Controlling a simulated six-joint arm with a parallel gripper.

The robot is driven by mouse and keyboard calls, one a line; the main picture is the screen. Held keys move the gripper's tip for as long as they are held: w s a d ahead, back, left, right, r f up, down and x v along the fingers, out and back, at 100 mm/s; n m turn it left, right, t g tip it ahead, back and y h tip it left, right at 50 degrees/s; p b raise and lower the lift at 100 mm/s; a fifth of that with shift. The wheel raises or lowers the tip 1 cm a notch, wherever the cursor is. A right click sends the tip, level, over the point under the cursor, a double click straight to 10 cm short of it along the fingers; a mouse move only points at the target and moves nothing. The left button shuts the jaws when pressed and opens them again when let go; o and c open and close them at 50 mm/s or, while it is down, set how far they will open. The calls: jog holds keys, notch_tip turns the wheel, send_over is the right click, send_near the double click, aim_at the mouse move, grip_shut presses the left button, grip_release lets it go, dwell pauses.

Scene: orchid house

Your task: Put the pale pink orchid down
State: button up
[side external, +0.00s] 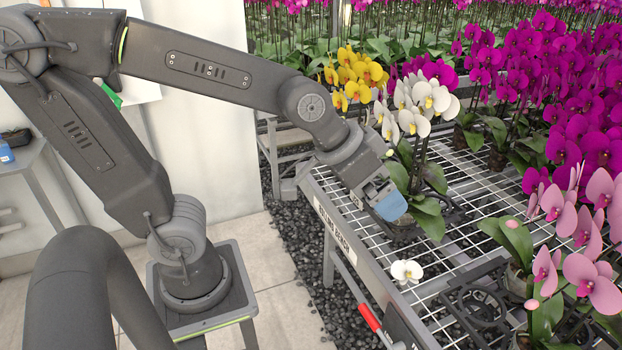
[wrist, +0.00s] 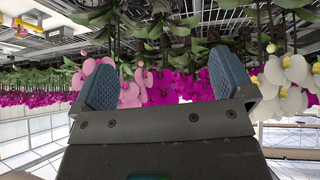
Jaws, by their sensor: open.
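Pale pink orchids with darker centres (side external: 588,220) stand at the right front of the wire bench (side external: 462,172) in the side view. I cannot tell which of them is the task's one. Pale pink blooms (wrist: 130,92) also show in the wrist view, partly hidden by the left finger. My gripper (side external: 391,205) is over the bench's near left part, well to the left of the pink orchids. In the wrist view its two blue-grey fingers (wrist: 168,85) are apart, and I see nothing held between them. One finger is mostly hidden in the side view.
A white orchid (side external: 425,105) stands close behind my gripper, and its leaves reach beside the fingers. A fallen white bloom (side external: 407,271) lies near the bench edge. Black pot holders (side external: 478,300) sit on the mesh. Dense magenta orchids (side external: 585,100) fill the back right. Mesh between is partly clear.

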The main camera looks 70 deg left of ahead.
jog(key=s+a+n+g+y, duration=0.1)
jog(key=s+a+y, duration=0.1)
jog(key=s+a, duration=0.3)
jog(key=s, duration=0.3)
jog(key=shift+s+a+g, duration=0.3)
jog(key=shift+s+a, duration=0.05)
jog(key=shift+s, duration=0.05)
jog(key=shift+f, duration=0.1)
dwell(0.8)
jog(key=w+d+f+m+t+y, duration=0.1)
jog(key=w+d+f+m+y, duration=0.2)
jog(key=w+m, duration=0.45)
jog(key=w+d+f+m+y, duration=0.1)
jog(key=w+f+m+y, duration=0.2)
jog(key=w+f+m, duration=0.35)
jog(key=w+d+f+m+t+h, duration=0.35)
jog(key=d+f+m, duration=0.35)
jog(key=d+m, duration=0.45)
jog(key=w+d+f+m+t+h, duration=0.35)
jog(key=d+f+m, duration=0.55)
jog(key=d, duration=0.4)
jog(key=shift+m, duration=0.35)
jog(key=x, duration=0.6)
jog(key=shift+w+d+r, duration=0.15)
jog(key=shift+w+r, duration=0.1)
jog(key=shift+w, duration=0.05)
jog(key=shift+x, duration=2.9)
